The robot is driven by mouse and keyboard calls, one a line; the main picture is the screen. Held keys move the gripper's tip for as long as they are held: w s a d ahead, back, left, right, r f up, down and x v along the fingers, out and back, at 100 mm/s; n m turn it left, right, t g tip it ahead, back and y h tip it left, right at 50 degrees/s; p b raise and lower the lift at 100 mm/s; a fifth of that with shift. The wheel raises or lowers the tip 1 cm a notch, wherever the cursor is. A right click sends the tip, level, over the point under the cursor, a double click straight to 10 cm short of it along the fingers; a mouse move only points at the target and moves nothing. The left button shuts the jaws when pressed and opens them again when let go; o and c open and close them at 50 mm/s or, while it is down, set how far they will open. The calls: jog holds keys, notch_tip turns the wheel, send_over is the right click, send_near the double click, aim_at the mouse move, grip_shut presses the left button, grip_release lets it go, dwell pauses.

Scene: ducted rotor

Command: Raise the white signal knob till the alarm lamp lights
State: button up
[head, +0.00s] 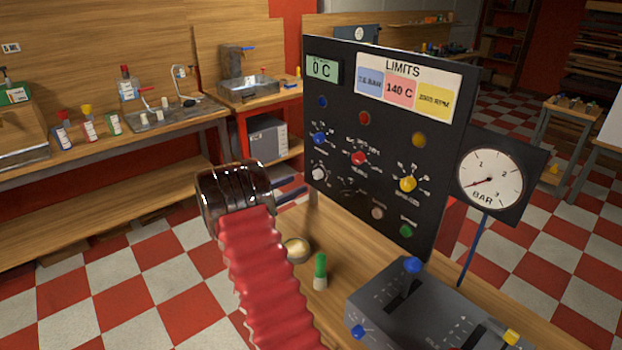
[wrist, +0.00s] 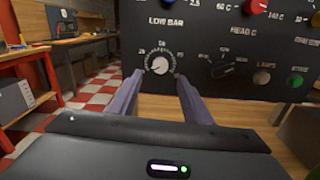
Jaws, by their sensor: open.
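The white signal knob (head: 319,173) is at the lower left of the black panel (head: 345,75). In the wrist view the white knob (wrist: 158,66) sits in a printed dial with numbers, below the words LOW BAR. My gripper (head: 304,190) is in front of the panel. Its open fingers (wrist: 157,76) stand either side of the knob in the wrist view; contact cannot be told. Blue (head: 322,102), red (head: 364,118) and yellow (head: 418,139) lamps on the panel look dim. Which is the alarm lamp cannot be told.
Blue (head: 319,139), red (head: 358,158) and yellow (head: 408,184) knobs are near the white one. A black selector (wrist: 229,68) is to its right. A gauge (head: 490,180) stands right of the panel. A grey lever box (head: 415,310) and a green-capped item (head: 320,270) are on the bench.

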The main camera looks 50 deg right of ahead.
aim_at(315, 176)
jog(key=x, duration=0.8)
jog(key=c, duration=1.1)
